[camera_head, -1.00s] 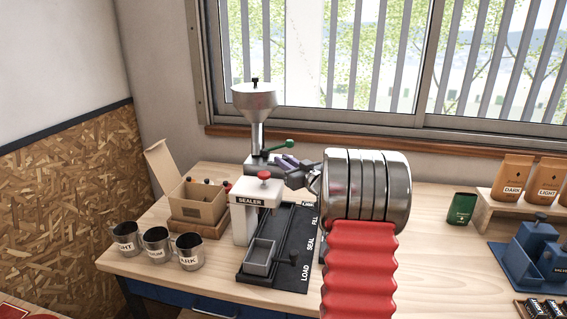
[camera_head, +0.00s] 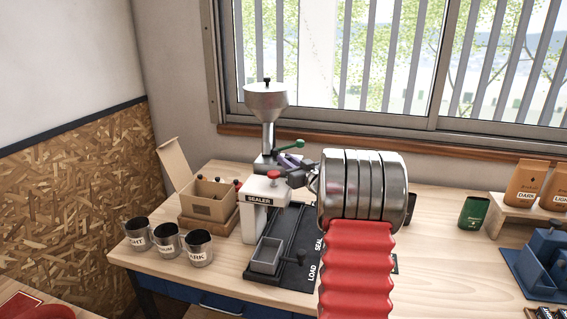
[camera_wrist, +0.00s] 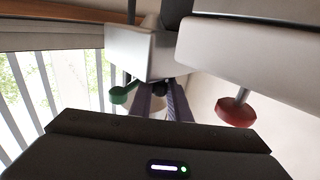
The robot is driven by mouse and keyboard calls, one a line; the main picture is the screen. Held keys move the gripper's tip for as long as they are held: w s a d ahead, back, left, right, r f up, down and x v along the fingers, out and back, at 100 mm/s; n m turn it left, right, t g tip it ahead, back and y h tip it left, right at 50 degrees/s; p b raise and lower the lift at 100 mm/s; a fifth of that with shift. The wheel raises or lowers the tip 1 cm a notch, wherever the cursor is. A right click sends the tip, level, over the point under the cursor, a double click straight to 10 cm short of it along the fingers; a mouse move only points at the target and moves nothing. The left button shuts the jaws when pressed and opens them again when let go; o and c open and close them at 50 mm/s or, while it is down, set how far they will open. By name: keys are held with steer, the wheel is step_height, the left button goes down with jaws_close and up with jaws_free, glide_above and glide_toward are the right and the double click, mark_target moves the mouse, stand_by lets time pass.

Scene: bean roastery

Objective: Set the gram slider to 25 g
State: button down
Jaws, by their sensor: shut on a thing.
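The dispenser with a metal funnel (camera_head: 266,100) and a green-knobbed lever (camera_head: 290,145) stands at the back of the bench, left of my arm. My gripper (camera_head: 291,161) is at the dispenser's front, partly hidden by my arm and the sealer. In the wrist view, its purple-grey fingers (camera_wrist: 161,100) are closed on a small dark knob (camera_wrist: 159,88) at the dispenser body, which appears to be the gram slider. The scale marks and the slider's setting cannot be read in either view. The green lever knob (camera_wrist: 121,94) is left of the fingers there.
The white sealer (camera_head: 262,205) with a red knob stands close in front of the gripper; its knob (camera_wrist: 236,110) is right in the wrist view. A dark rail (camera_head: 287,240) with a grey tray is nearby. Labelled cups (camera_head: 167,243) and an open box (camera_head: 210,203) stand left.

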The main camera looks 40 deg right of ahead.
steer(key=shift+w, duration=0.1)
steer(key=c, duration=1.7)
jaws_free()
steer(key=shift+o, duration=0.2)
steer(key=s+a, duration=0.2)
steer(key=s, duration=1.1)
steer(key=shift+s+a, duration=0.3)
steer(key=shift+a, duration=0.1)
